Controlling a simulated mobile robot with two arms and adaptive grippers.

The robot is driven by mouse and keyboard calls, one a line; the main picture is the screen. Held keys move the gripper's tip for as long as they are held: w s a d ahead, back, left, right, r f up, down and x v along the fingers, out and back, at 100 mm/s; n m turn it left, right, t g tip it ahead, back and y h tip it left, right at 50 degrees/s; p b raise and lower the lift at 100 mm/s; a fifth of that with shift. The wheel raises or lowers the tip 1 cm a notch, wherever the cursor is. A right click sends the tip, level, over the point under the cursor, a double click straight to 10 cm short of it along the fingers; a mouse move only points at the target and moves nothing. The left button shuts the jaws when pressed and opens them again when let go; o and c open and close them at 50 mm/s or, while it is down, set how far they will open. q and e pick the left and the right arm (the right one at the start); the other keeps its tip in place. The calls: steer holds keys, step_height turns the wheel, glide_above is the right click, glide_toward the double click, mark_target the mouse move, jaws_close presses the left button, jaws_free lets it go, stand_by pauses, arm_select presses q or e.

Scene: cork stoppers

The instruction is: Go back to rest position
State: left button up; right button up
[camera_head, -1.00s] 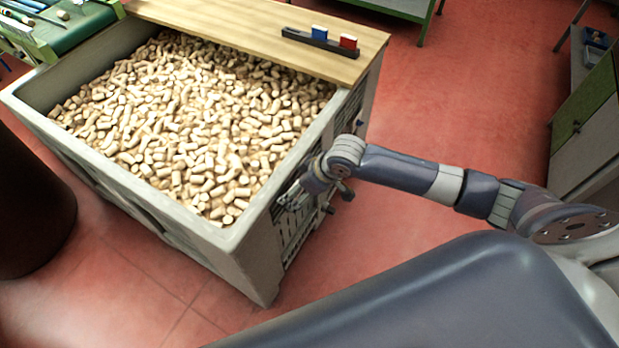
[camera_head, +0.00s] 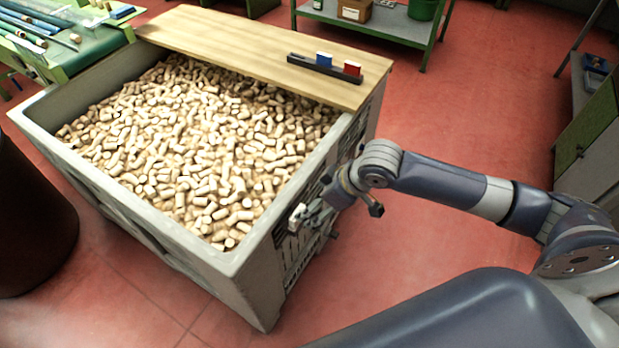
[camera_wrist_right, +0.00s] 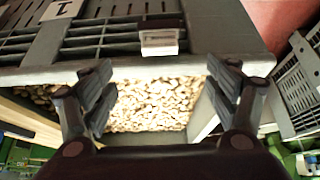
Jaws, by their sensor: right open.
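My right gripper (camera_head: 305,216) is beside the near right side wall of the grey bin (camera_head: 262,262), outside it and below its rim. In the right wrist view the gripper (camera_wrist_right: 158,92) has its two fingers spread apart with nothing between them. Past the fingers, that view shows the bin's slatted wall, its rim (camera_wrist_right: 190,68) and the cork stoppers (camera_wrist_right: 150,106). In the head view the cork stoppers (camera_head: 190,150) fill the bin. My left gripper is in neither view.
A wooden board (camera_head: 240,45) covers the bin's far end and bears a dark holder (camera_head: 322,68) with a blue and a red block. A green conveyor (camera_head: 70,42) stands at the far left, a dark round container (camera_head: 30,225) at the left. Red floor (camera_head: 460,110) is clear at the right.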

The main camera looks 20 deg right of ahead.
steer(key=s+a+f, duration=0.2)
steer(key=s+a, duration=0.5)
steer(key=s+d+f+m+g+h, duration=0.1)
steer(key=s+d+f+m+h, duration=0.15)
steer(key=s+d+m, duration=0.6)
steer(key=s+f+n+g, duration=0.1)
steer(key=s+f, duration=0.2)
steer(key=f, duration=1)
steer(key=s+f+n, duration=0.2)
steer(key=s+f, duration=0.1)
steer(key=f, duration=0.9)
steer(key=s+d+f+g+h, duration=0.1)
steer(key=s+d+f, duration=0.2)
steer(key=s+f, duration=1.4)
steer(key=shift+d+f+g, duration=0.15)
steer(key=shift+d+g, duration=0.05)
steer(key=shift+g, duration=0.1)
